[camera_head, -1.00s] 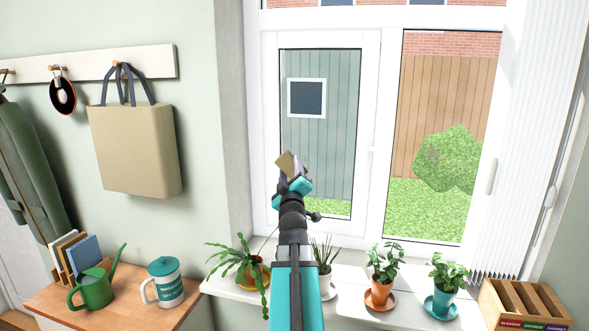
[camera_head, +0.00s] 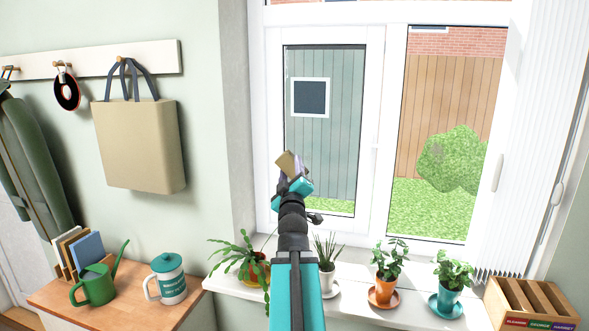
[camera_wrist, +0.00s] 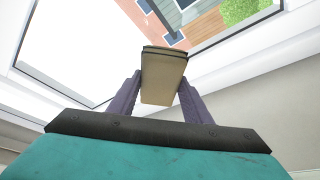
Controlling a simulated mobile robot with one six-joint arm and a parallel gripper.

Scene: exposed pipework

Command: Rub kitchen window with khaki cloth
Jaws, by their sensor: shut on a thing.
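The khaki cloth (camera_head: 288,163) is a small folded block held up in front of the left window pane. My gripper (camera_head: 296,178) is shut on it. In the wrist view the khaki cloth (camera_wrist: 163,78) sits between the two purple fingers of my gripper (camera_wrist: 160,92), its far end pointing toward the window. The kitchen window (camera_head: 375,130) has a white frame with two panes; it also shows in the wrist view (camera_wrist: 90,50). Whether the cloth touches the glass cannot be told.
Potted plants stand on the white sill: a trailing one (camera_head: 245,265), a spiky one (camera_head: 326,262) partly beside my arm, and two leafy ones (camera_head: 387,272), (camera_head: 449,285). A wooden crate (camera_head: 530,305) is at right. A green watering can (camera_head: 97,285) and lidded jug (camera_head: 168,278) stand left.

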